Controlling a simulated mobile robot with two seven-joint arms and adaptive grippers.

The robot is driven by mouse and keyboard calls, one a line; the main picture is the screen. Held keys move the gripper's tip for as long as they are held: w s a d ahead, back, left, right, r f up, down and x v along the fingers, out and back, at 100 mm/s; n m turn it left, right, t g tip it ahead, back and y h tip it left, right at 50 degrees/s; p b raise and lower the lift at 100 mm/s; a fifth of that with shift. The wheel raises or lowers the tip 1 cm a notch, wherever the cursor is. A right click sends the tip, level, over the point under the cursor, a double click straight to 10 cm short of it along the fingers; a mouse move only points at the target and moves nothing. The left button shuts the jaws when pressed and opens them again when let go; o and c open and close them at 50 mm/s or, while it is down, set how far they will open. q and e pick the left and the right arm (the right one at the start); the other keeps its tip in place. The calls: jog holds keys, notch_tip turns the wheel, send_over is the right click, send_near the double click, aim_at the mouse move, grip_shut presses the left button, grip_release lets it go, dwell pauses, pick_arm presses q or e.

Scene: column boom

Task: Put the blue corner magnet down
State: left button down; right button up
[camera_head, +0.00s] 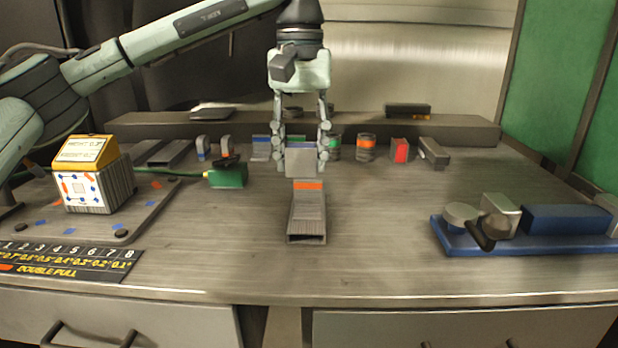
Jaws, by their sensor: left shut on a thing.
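My left gripper (302,165) comes down from the top centre with its fingers pointing at the table. It is shut on a grey block with a blue-violet band near its top, which looks like the blue corner magnet (301,162). The magnet is upright between the fingertips, just behind a grey wedge-like piece with an orange band (307,217). I cannot tell whether the magnet touches the table or that piece. My right gripper is not in view.
Several small coloured pieces stand in a row at the back, including an orange-banded cylinder (366,148) and a red block (400,150). A green block (228,175) is left of centre. A blue fixture (565,228) is at right. The front middle is clear.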

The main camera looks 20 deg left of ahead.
aim_at(308, 177)
pick_arm(q)
jog(key=shift+w+d+f, duration=0.4)
jog(key=shift+w+f, duration=0.05)
jog(key=shift+w, duration=0.2)
notch_tip(308, 177, down, 4)
jog(key=shift+r, duration=0.1)
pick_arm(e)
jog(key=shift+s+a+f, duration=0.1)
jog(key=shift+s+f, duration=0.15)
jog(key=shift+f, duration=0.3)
pick_arm(q)
jog(key=shift+f, duration=0.2)
jog(key=c, duration=1.3)
grip_release()
jog(key=shift+f, duration=0.15)
jog(key=shift+c, duration=0.2)
jog(key=o, duration=0.4)
jog(key=shift+o, duration=0.2)
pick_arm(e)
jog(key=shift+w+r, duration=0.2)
